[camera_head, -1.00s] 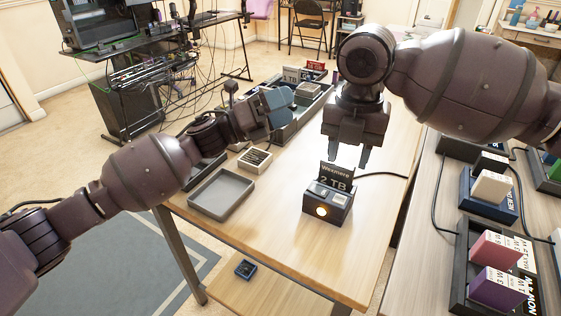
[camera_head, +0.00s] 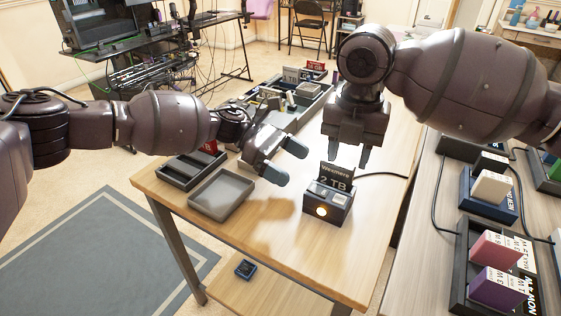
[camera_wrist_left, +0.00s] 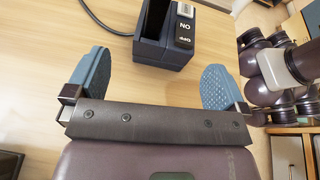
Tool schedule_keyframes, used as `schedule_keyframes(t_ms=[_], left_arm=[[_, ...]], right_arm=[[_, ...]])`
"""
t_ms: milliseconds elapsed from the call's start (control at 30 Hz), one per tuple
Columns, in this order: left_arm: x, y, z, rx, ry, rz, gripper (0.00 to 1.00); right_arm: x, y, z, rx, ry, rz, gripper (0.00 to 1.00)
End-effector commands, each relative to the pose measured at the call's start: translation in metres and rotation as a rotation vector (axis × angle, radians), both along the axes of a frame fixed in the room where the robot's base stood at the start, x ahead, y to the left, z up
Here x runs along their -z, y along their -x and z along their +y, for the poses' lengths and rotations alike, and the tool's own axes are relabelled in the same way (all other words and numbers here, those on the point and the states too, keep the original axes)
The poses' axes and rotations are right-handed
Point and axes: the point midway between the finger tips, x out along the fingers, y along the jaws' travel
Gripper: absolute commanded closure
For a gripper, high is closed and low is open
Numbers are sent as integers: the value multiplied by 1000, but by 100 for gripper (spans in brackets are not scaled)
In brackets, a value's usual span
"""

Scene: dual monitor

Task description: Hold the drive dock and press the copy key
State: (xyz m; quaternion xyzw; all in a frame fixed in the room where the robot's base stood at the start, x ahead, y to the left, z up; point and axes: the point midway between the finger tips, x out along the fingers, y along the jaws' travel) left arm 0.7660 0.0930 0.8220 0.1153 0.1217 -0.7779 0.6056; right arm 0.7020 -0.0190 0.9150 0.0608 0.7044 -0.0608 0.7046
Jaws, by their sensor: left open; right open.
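The dark drive dock (camera_head: 326,210) stands on the wooden table with an orange light glowing on its front. A drive labelled Wexmere 2 TB (camera_head: 336,176) stands upright in it. In the left wrist view the dock (camera_wrist_left: 178,58) lies ahead, just beyond and between the fingertips, with small lettered keys on top. I cannot tell which is the copy key. My left gripper (camera_head: 286,161) is open and empty, left of the dock and apart from it; its blue pads also show in the wrist view (camera_wrist_left: 153,82). My right gripper (camera_head: 349,157) points down, open and empty, above and behind the dock.
A grey tray (camera_head: 221,213) and a black divided tray (camera_head: 176,177) lie to the left. A long black organiser (camera_head: 302,121) is at the back. A cable (camera_head: 385,174) runs right from the dock. The front of the table is clear. The right table holds several boxed drives.

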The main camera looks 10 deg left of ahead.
Motion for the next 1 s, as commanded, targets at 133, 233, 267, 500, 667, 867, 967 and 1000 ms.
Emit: schedule_keyframes(t_ms=[133,233,267,500,667,867,967,1000], left_arm=[[3,-1,14,50,-33,-47,0],[4,-1,18,69,-42,-61,0],[4,0,18,71,-44,-63,0],[13,7,-1,77,-43,-64,0],[22,14,-24,76,-43,-64,0],[34,23,-51,76,-44,-64,0],[39,26,-61,73,-44,-63,0],[41,27,-65,74,-44,-63,0]], right_arm=[[0,0,0,0,0,0,57],[0,0,0,0,0,0,57],[0,0,0,0,0,0,57],[0,0,0,0,0,1,57],[0,0,0,0,0,0,57],[0,0,0,0,0,0,57],[0,0,0,0,0,0,57],[0,0,0,0,0,0,57]])
